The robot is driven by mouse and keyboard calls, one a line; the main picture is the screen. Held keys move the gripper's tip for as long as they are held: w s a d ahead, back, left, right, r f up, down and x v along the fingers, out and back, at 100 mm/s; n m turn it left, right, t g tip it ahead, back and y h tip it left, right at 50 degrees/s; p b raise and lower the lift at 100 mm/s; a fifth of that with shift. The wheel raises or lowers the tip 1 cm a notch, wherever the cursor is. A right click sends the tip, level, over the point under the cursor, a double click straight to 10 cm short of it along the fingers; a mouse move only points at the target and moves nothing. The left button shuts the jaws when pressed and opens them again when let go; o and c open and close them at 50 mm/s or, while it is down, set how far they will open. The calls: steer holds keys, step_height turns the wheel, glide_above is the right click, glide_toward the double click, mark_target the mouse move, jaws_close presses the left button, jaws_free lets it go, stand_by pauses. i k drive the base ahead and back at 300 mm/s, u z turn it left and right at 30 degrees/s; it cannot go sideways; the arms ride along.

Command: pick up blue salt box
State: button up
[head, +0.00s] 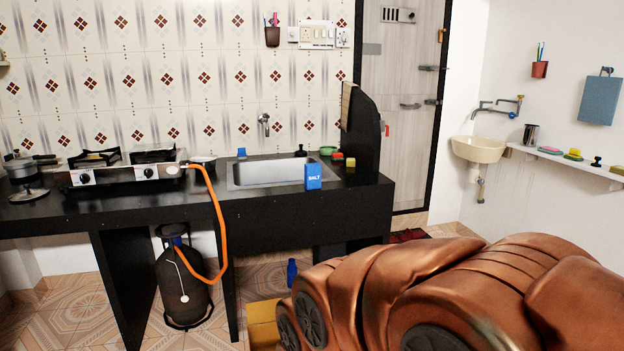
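The blue salt box (313,176) stands upright on the black counter (350,188). White lettering reading "SALT" shows on its front. It is near the counter's front edge, and in the picture it overlaps the right front part of the metal sink (268,174). Nothing touches it from the side that I can see. My gripper is not in view; only copper-coloured links of my arm fill the lower right, well below and to the right of the box.
A gas stove (125,168) sits on the counter's left, with an orange hose (222,230) running to a gas cylinder (184,285) below. Small items, including a green bowl (328,151), stand behind the box. A blue bottle (292,272) is low in front of the counter.

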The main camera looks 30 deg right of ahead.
mark_target(312, 170)
steer(key=z, duration=0.45)
steer(key=i, duration=1.85)
steer(key=u, duration=0.55)
